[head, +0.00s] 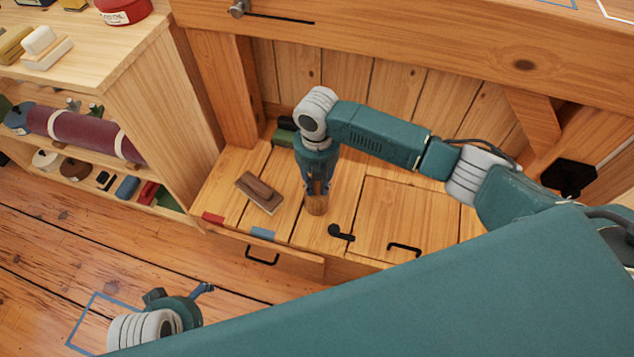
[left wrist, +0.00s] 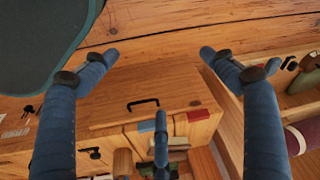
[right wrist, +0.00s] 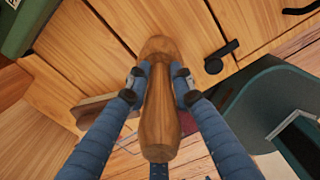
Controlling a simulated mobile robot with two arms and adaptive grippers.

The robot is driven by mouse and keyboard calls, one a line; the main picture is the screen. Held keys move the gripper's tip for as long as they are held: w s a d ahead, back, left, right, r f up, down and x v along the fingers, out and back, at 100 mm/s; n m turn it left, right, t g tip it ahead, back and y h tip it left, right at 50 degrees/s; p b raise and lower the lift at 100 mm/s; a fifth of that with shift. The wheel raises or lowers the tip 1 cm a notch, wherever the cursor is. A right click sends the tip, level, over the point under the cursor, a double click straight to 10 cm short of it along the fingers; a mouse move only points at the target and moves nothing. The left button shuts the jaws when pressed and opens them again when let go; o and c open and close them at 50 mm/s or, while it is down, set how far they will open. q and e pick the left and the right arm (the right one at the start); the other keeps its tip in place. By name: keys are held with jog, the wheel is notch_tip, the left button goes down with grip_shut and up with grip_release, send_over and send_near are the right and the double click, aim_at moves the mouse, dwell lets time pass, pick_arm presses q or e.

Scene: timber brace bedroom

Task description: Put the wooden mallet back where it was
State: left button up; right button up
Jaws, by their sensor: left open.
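The wooden mallet (right wrist: 158,110) is a turned brown piece with a narrow waist. In the right wrist view my right gripper (right wrist: 159,84) has a finger against each side of the waist. In the head view the mallet (head: 316,205) shows below my right gripper (head: 318,188), roughly upright at the low wooden bench top (head: 285,225); I cannot tell whether it rests there. My left gripper (head: 205,289) is low at the left above the floor. Its fingers are spread and empty in the left wrist view (left wrist: 158,54).
A brown wooden block (head: 260,190) lies left of the mallet, and a green item (head: 284,134) sits behind. A black latch (head: 341,232) and black handle (head: 404,248) are to the right. Red (head: 213,219) and blue (head: 263,234) marks line the front edge. A loaded shelf (head: 150,85) stands left.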

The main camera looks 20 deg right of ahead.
jog(key=shift+o, duration=1.4)
jog(key=shift+r, duration=0.2)
notch_tip(320, 180, up, 10)
jog(key=p, duration=0.2)
jog(key=shift+r+p, duration=0.25)
jog(key=shift+p, duration=0.15)
pick_arm(q)
notch_tip(320, 180, down, 10)
jog(key=shift+s+f+g, duration=0.15)
jog(key=shift+s+g, duration=0.15)
jog(key=shift+s, duration=0.15)
pick_arm(e)
jog(key=shift+r, duration=0.7)
pick_arm(q)
jog(key=shift+s, duration=0.1)
